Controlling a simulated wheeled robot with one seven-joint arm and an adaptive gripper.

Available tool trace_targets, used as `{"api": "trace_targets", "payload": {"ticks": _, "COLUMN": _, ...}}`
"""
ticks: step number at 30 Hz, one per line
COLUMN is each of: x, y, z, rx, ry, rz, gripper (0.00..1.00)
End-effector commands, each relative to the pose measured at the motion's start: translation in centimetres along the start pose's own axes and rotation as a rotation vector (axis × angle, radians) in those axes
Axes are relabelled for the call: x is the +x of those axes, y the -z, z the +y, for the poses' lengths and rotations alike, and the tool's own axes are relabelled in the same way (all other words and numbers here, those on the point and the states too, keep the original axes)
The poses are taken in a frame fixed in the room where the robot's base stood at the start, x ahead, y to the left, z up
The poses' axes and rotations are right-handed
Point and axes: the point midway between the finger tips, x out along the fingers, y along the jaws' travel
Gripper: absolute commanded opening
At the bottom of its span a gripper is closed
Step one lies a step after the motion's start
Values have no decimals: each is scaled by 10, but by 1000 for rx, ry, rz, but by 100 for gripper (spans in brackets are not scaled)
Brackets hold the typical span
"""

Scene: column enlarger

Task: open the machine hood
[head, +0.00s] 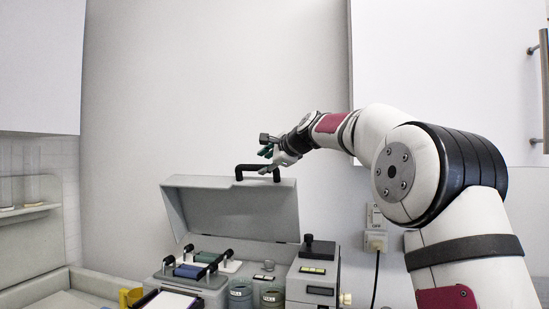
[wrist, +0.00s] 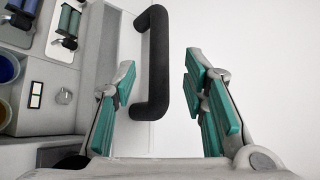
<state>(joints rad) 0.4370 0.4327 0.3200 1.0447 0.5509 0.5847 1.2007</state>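The grey machine hood (head: 232,212) stands raised and tilted back over the machine (head: 318,280) in the head view. Its black handle (head: 257,169) sits at the hood's upper edge. My gripper (head: 268,160) is at the handle. In the wrist view, the handle (wrist: 158,62) lies between the two teal-padded fingers of my gripper (wrist: 163,95), with a gap on each side, so the gripper is open. Whether a finger touches the handle elsewhere cannot be told.
Rollers with black grips (head: 198,262) and labelled cups (head: 241,294) sit on the machine below the hood. A wall socket with a cable (head: 375,241) is at the right. A shelf with glass tubes (head: 30,209) is at the left. The wall behind the hood is bare.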

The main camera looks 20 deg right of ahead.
Motion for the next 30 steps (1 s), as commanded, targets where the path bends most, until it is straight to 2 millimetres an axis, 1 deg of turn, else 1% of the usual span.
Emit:
{"api": "trace_targets", "payload": {"ticks": 1, "x": -12, "y": 1, "z": -1, "rx": -1, "ry": 2, "rz": 4, "gripper": 40}}
{"api": "trace_targets", "payload": {"ticks": 3, "x": -25, "y": 1, "z": -1, "rx": 0, "ry": 2, "rz": 3, "gripper": 40}}
{"api": "trace_targets", "payload": {"ticks": 6, "x": -39, "y": 1, "z": 0, "rx": 0, "ry": 1, "rz": 2, "gripper": 40}}
{"api": "trace_targets", "payload": {"ticks": 10, "x": -52, "y": 0, "z": 0, "rx": -1, "ry": 0, "rz": 1, "gripper": 40}}
{"api": "trace_targets", "payload": {"ticks": 15, "x": -58, "y": 0, "z": 0, "rx": 0, "ry": 1, "rz": 0, "gripper": 40}}
{"api": "trace_targets", "payload": {"ticks": 30, "x": -57, "y": 0, "z": 0, "rx": -1, "ry": 0, "rz": 0, "gripper": 40}}
